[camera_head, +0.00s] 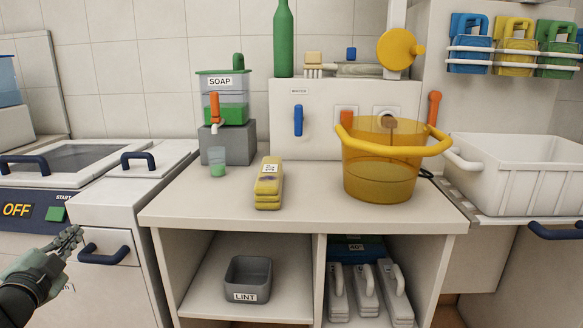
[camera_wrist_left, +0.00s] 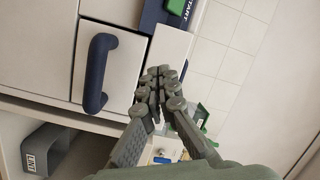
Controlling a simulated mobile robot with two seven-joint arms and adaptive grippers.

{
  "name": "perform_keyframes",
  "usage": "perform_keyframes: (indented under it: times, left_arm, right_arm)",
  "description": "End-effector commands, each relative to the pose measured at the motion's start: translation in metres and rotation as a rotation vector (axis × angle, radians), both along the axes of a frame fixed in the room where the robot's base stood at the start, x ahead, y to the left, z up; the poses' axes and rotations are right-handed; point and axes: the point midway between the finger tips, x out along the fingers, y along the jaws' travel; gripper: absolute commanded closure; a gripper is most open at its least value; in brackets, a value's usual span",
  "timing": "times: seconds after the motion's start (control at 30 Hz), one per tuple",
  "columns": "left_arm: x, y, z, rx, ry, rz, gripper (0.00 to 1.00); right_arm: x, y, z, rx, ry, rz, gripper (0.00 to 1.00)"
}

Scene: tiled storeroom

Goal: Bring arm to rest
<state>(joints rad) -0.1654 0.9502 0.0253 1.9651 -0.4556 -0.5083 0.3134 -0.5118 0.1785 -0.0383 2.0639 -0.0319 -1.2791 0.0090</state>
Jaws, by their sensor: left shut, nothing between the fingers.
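My left gripper (camera_head: 72,238) is at the lower left of the head view, in front of the white cabinet beside the washing machine. Its fingers are shut with nothing between them. In the left wrist view the closed fingers (camera_wrist_left: 158,85) point toward the cabinet front. A dark blue drawer handle (camera_head: 104,254) is just right of the fingertips, and the same handle (camera_wrist_left: 97,75) shows left of them in the wrist view. I cannot tell whether the fingers touch the cabinet. My right gripper is not in view.
The counter (camera_head: 310,214) holds a soap dispenser (camera_head: 223,100), a small cup (camera_head: 217,162), a stacked yellow item (camera_head: 268,183) and a yellow bucket (camera_head: 381,172). A grey LINT bin (camera_head: 248,278) sits on the shelf below. A white basket (camera_head: 520,172) is at right. The washing machine panel (camera_head: 30,209) reads OFF.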

Motion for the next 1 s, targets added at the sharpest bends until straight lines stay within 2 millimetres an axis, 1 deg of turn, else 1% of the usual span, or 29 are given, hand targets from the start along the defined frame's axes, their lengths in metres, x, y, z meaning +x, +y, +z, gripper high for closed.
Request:
perform_keyframes:
  times: [0.03,0.07,0.1,0.17,0.2,0.27,0.3,0.4,0.47,0.5,0.57,0.7,0.87,0.97,1.0]
  left_arm:
    - [-0.016,0.01,-0.038,-0.017,0.094,0.068,1.0]
    - [-0.026,0.016,-0.057,-0.023,0.148,0.109,1.0]
    - [-0.041,0.024,-0.083,-0.029,0.221,0.161,1.0]
    - [-0.064,0.032,-0.115,-0.034,0.321,0.227,1.0]
    - [-0.079,0.037,-0.134,-0.034,0.384,0.264,1.0]
    - [-0.1,0.042,-0.158,-0.033,0.467,0.309,1.0]
    - [-0.113,0.044,-0.172,-0.032,0.518,0.336,1.0]
    - [-0.144,0.048,-0.199,-0.025,0.63,0.389,1.0]
    - [-0.162,0.05,-0.213,-0.02,0.694,0.417,1.0]
    - [-0.174,0.051,-0.222,-0.016,0.735,0.433,1.0]
    - [-0.191,0.052,-0.233,-0.01,0.792,0.456,1.0]
    - [-0.232,0.052,-0.256,0.007,0.928,0.501,1.0]
    - [-0.247,0.015,-0.29,-0.148,0.947,0.506,1.0]
    - [-0.258,-0.011,-0.309,-0.242,0.964,0.51,1.0]
    - [-0.262,-0.022,-0.317,-0.282,0.972,0.511,1.0]
  right_arm:
    - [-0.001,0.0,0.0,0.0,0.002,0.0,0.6]
    - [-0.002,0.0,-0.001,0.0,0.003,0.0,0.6]
    - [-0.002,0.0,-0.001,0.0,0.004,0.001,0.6]
    - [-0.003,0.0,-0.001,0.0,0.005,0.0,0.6]
    - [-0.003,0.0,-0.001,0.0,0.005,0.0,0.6]
    - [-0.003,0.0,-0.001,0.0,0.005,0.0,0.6]
    - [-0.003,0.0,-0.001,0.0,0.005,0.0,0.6]
    - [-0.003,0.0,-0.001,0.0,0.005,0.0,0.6]
    - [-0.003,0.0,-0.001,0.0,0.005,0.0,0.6]
    - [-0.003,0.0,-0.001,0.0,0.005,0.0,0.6]
    - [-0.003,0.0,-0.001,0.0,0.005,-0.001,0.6]
    - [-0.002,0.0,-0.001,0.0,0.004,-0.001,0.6]
    - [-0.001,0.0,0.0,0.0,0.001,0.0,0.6]
    - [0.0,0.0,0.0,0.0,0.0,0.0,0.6]
    - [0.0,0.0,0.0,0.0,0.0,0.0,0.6]
